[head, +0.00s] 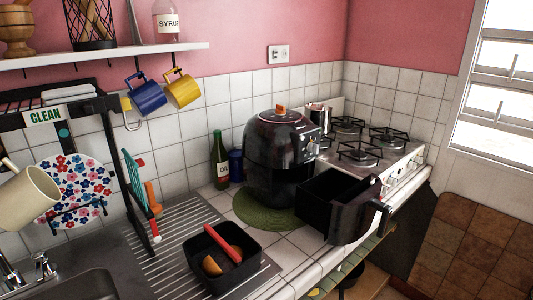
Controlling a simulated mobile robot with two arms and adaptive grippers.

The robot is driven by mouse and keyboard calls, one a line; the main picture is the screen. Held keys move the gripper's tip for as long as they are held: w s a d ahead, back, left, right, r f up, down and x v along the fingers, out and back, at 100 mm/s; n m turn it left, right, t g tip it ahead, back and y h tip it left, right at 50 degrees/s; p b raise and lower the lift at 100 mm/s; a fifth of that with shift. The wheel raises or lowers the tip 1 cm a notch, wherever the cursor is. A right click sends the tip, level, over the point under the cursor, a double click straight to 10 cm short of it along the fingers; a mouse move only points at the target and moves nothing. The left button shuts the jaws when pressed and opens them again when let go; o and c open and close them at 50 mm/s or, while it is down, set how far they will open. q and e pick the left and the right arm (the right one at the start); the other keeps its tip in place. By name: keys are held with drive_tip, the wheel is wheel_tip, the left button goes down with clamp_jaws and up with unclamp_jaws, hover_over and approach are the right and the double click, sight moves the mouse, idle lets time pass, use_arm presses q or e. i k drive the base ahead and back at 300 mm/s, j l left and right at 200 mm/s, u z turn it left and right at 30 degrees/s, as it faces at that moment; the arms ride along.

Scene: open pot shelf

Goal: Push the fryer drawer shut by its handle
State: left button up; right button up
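The black air fryer (280,155) stands on a round green mat (250,210) on the white tiled counter, near the wall corner. Its black drawer (345,205) is pulled far out toward the counter's front edge, and its open top shows a dark interior. The drawer's handle (383,216) is at the front end, facing right and toward the edge. Neither of my grippers shows in the head view.
A gas stove (365,150) adjoins the fryer on the right. A black bin (225,275) with a red-handled item sits on the drainboard (180,235). A green bottle (219,160) stands left of the fryer. Mugs hang under the shelf (110,55).

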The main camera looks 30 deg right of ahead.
sight(347, 205)
drive_tip(key=k+j+z, duration=0.1)
drive_tip(key=z, duration=1.65)
